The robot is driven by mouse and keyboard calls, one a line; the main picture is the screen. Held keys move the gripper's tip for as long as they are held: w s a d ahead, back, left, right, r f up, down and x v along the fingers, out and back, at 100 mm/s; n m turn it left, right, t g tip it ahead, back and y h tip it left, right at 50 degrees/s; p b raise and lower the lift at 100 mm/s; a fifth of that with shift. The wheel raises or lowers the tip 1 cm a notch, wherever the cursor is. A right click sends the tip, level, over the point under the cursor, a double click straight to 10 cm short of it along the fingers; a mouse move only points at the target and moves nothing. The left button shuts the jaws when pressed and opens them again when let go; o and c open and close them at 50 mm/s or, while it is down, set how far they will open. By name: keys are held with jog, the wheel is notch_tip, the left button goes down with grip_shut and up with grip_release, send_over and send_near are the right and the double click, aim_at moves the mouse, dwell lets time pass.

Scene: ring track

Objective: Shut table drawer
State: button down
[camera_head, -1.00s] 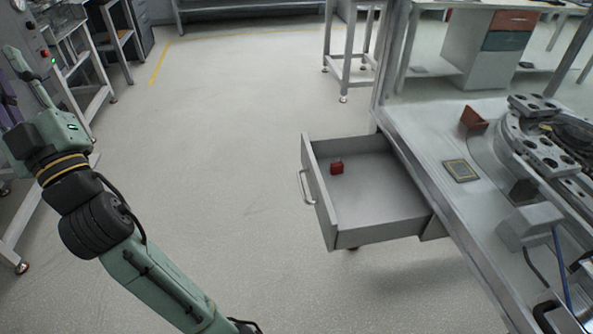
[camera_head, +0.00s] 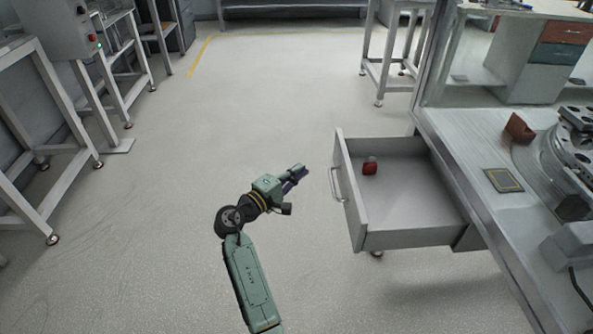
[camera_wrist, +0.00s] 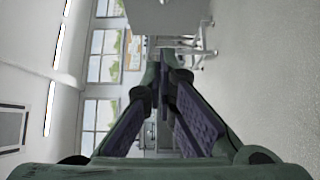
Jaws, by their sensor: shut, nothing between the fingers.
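The table drawer (camera_head: 405,238) stands pulled well out from the left side of the table (camera_head: 490,215) in the head view. Its front panel with a bar handle (camera_head: 337,184) faces left. A small red object (camera_head: 370,167) lies inside, near the front panel. My gripper (camera_head: 303,170) is left of the drawer front, apart from the handle, and points toward the drawer. In the wrist view the fingers (camera_wrist: 165,80) come together at their tips with nothing between them. A grey surface (camera_wrist: 170,15) shows at the top of that view; I cannot tell surely whether it is the drawer.
The floor (camera_head: 300,90) left of and behind the drawer is clear. A metal frame stand (camera_head: 385,70) stands beyond the drawer. Benches and racks (camera_head: 60,130) line the left side. A flat square piece (camera_head: 503,181) and a brown block (camera_head: 519,127) lie on the table.

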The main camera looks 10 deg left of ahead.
aim_at(337, 151)
jog(key=shift+w+d+p, duration=1.4)
jog(key=shift+w+d, duration=1.9)
jog(key=shift+d, duration=0.2)
jog(key=shift+d, duration=0.1)
jog(key=shift+d, duration=0.15)
jog(key=w+d, duration=0.2)
jog(key=d, duration=0.6)
jog(key=w+d, duration=0.2)
jog(key=d, duration=0.6)
jog(key=w+d, duration=0.2)
jog(key=d, duration=0.6)
jog(key=shift+w+b, duration=0.25)
jog(key=shift+b, duration=0.1)
jog(key=shift+d+r, duration=0.1)
